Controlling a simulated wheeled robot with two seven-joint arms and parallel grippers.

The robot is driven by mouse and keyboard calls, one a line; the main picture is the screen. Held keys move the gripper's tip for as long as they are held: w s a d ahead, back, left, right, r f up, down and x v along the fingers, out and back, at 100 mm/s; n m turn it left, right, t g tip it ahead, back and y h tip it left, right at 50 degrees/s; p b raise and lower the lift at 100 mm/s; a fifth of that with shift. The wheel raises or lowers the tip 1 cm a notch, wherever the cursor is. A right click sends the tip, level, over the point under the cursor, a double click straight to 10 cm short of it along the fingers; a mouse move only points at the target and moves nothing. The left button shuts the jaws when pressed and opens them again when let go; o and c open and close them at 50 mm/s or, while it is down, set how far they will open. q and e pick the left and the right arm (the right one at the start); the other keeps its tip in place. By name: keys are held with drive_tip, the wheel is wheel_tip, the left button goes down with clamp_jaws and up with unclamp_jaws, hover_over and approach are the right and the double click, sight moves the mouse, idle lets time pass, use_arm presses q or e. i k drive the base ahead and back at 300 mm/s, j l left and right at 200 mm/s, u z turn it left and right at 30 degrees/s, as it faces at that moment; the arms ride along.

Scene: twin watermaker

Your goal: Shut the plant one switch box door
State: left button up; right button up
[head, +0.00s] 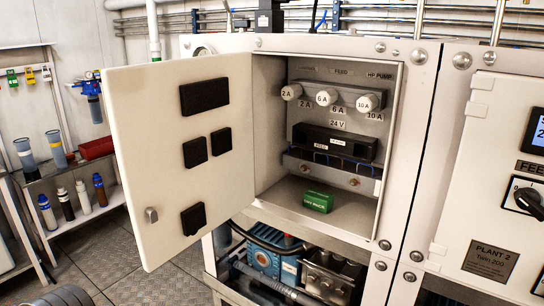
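The switch box door (165,200) is white and stands wide open, swung out to the left of its box. Neither of my grippers shows in the head view.
The closed plant 2 panel (490,190) with a black rotary knob (527,201) stands at the right. Blue pump equipment (265,258) sits below the open box. A shelf (88,212) with filter bottles stands behind the door at the left. Grated floor (125,260) shows there.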

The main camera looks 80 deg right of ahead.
sight(182, 129)
drive_tip(key=j+z, duration=0.15)
drive_tip(key=z, duration=0.8)
drive_tip(key=i+j+z, duration=0.1)
drive_tip(key=i+z, duration=0.15)
drive_tip(key=z, duration=0.25)
drive_tip(key=i+j+z, duration=0.2)
drive_tip(key=z, duration=0.25)
drive_tip(key=i+j+z, duration=0.2)
drive_tip(key=z, duration=0.3)
drive_tip(key=i+j+z, duration=0.15)
drive_tip(key=j+z, duration=0.2)
drive_tip(key=z, duration=0.15)
drive_tip(key=j+z, duration=0.35)
drive_tip(key=z, duration=0.15)
drive_tip(key=j+z, duration=0.8)
drive_tip(key=z, duration=0.15)
